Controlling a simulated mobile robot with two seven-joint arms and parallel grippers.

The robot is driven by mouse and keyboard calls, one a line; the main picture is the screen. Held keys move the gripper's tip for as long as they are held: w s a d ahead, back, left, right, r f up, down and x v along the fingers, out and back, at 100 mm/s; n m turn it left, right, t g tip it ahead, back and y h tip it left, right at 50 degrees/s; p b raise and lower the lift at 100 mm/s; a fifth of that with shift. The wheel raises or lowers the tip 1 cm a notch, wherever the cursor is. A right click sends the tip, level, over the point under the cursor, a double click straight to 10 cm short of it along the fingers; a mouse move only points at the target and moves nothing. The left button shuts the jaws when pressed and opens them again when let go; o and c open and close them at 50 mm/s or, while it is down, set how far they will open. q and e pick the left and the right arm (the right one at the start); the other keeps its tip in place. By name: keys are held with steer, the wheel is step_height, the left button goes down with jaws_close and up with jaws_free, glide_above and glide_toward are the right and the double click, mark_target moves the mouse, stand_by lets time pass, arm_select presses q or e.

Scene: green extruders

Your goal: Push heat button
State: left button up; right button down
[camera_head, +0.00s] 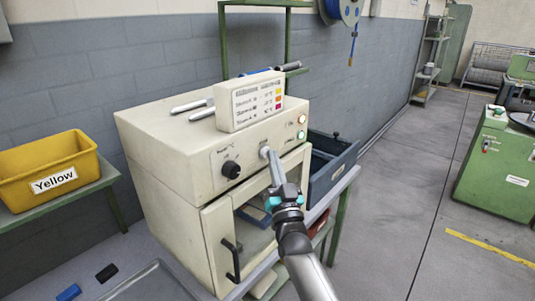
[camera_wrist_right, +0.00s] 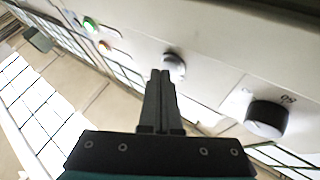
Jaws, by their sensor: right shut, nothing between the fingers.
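A cream oven-like machine (camera_head: 165,150) stands on a bench, with a control panel on its front. A round pale button (camera_wrist_right: 174,66) sits between the knob and the lights. No readable label tells which button is heat. My right gripper (camera_head: 271,162) is shut and empty, its fingertips (camera_wrist_right: 160,74) at the pale button; I cannot tell whether they touch it. My left gripper is not in view.
A label box (camera_head: 257,101) and pale rod-like tools (camera_head: 190,106) lie on top of the machine. Its door has a black handle (camera_head: 232,260). A yellow bin (camera_head: 45,170) stands left, a dark blue bin (camera_head: 332,172) right.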

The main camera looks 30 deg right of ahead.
steer(key=shift+w+a, duration=0.1)
steer(key=shift+w, duration=0.1)
stand_by(0.3)
steer(key=shift+s, duration=0.35)
steer(key=shift+s+d+p, duration=0.1)
steer(key=shift+d+p, duration=0.1)
steer(key=shift+p, duration=0.1)
steer(key=shift+s+d+p, duration=0.35)
steer(key=shift+s+p, duration=0.1)
steer(key=shift+s, duration=0.45)
steer(key=shift+s+d+p, duration=0.4)
steer(key=shift+s+p, duration=0.1)
steer(key=shift+s, duration=0.4)
steer(key=shift+s+d+p, duration=0.35)
steer(key=shift+s+p, duration=0.1)
steer(key=shift+s, duration=0.45)
